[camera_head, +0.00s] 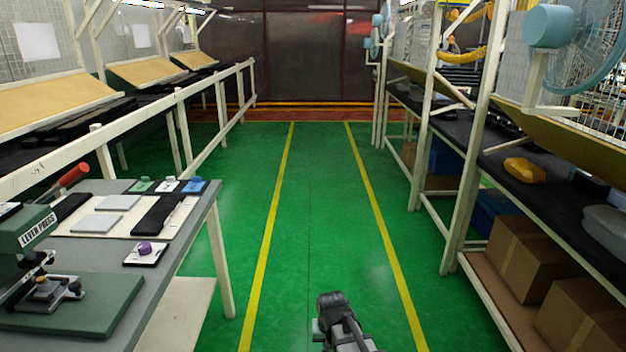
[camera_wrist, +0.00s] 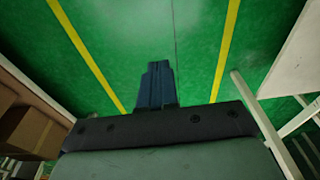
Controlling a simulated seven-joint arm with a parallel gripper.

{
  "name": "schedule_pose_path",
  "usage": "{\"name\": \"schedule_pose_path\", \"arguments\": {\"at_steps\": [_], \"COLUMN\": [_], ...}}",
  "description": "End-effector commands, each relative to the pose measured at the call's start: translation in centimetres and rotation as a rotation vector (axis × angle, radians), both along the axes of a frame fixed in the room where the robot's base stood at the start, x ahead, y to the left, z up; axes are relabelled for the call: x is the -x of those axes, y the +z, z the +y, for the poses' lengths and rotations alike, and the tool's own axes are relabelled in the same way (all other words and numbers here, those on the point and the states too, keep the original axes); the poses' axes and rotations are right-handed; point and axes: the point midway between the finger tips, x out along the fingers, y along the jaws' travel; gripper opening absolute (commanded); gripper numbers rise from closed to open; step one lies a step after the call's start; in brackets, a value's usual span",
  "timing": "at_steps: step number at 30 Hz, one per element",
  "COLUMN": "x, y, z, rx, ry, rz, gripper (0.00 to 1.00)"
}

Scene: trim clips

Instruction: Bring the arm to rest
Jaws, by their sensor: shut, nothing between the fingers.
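My gripper (camera_wrist: 157,68) shows in the wrist view with its dark blue fingers together and nothing between them. It hangs over the open green floor, clear of the tables. In the head view part of my arm shows at the bottom, right of centre, over the aisle. It is apart from the work table (camera_head: 200,212) at the left. I cannot make out the fingertips in the head view.
The work table carries a green lever press (camera_head: 30,228), grey plates, a dark strip and a pad with a purple knob (camera_head: 144,248). A shelf with cardboard boxes (camera_head: 525,262) stands at the right. The aisle between yellow lines is clear.

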Motion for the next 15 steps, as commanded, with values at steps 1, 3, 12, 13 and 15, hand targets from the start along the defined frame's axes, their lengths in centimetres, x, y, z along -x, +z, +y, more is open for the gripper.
{"name": "schedule_pose_path", "arguments": {"at_steps": [1,3,12,13,15], "x": [1.2,2.3,6.4,6.8,7.7], "y": [-0.9,-1.9,-4.7,-4.9,-5.4], "z": [-2.2,-4.5,-10.9,-11.4,-12.5], "rx": [0.005,0.009,0.014,0.013,0.012], "ry": [-0.011,-0.014,-0.027,-0.027,-0.030], "rz": [0.021,0.043,0.115,0.122,0.135], "gripper": [0.00,0.00,0.00,0.00,0.00]}}
